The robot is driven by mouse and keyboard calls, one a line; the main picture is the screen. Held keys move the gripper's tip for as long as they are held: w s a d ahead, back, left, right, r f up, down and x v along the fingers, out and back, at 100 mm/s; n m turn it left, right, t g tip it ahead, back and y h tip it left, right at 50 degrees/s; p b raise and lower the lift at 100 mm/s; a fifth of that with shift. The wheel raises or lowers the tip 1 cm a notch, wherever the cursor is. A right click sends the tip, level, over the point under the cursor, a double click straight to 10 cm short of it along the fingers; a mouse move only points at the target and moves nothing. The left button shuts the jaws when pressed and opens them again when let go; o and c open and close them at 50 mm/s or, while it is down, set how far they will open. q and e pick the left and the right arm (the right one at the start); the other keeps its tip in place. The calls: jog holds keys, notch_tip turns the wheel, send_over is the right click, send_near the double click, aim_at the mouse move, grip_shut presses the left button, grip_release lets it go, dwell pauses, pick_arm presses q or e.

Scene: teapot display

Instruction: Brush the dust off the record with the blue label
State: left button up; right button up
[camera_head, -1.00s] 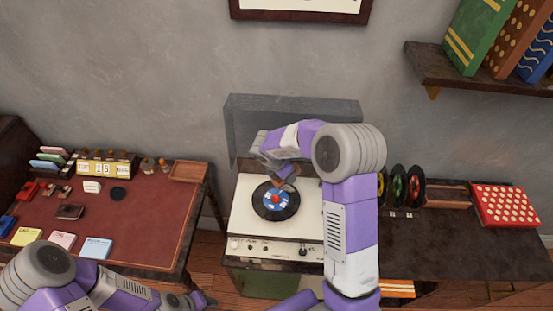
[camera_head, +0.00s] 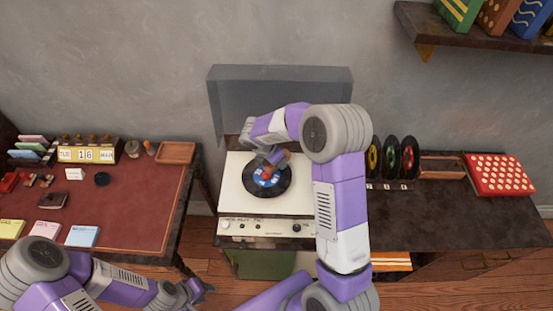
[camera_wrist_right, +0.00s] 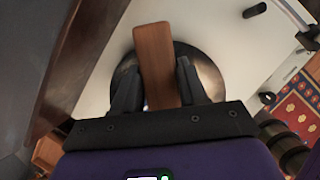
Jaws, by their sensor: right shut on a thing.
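The record with the blue label (camera_head: 279,185) lies flat on the cream record player (camera_head: 236,195). Its black disc also shows in the right wrist view (camera_wrist_right: 210,76), partly covered by the brush. My right gripper (camera_wrist_right: 157,75) is shut on a wooden brush (camera_wrist_right: 156,50), with one dark finger on each side. In the head view the brush (camera_head: 284,165) is over the far right part of the record. I cannot tell whether its bristles touch the disc. My left gripper (camera_head: 200,292) is open and empty, low in front of the red-topped desk.
The player's raised grey lid (camera_head: 225,105) stands behind. The red-topped desk (camera_head: 130,205) at left holds cards and a calendar.

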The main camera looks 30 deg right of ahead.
jog(key=shift+f, duration=0.25)
dwell(0.5)
